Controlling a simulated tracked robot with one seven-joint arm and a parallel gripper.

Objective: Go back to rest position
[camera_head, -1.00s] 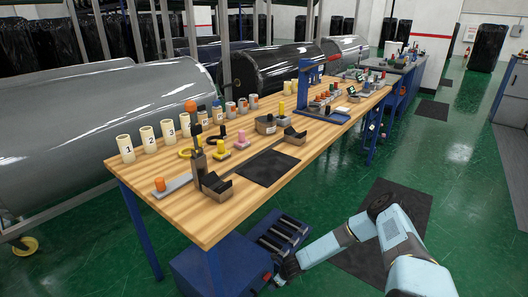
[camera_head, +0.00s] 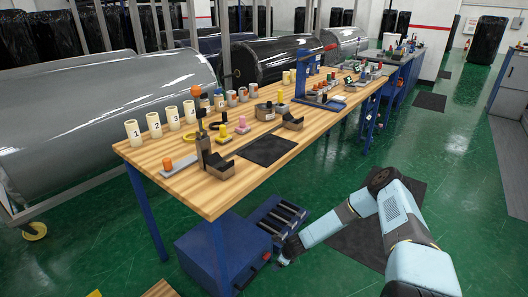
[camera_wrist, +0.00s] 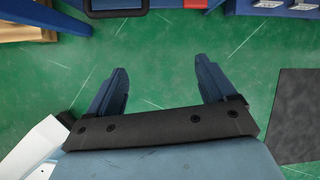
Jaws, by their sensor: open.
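My gripper (camera_head: 287,250) is low beside the blue unit under the workbench, small and dark in the head view. In the wrist view my gripper (camera_wrist: 160,70) shows two blue fingers spread apart, with only green floor between them. It holds nothing. My light-blue arm (camera_head: 400,215) is bent and reaches down and left, to the right of the workbench (camera_head: 225,195) and below the level of its top.
The blue unit (camera_head: 205,255) stands close left of my gripper. Numbered cups (camera_head: 154,125) and small tools stand on the bench. A dark mat (camera_head: 350,240) lies under my arm. Large wrapped rolls (camera_head: 110,95) lie behind. Green floor (camera_head: 450,170) is open to the right.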

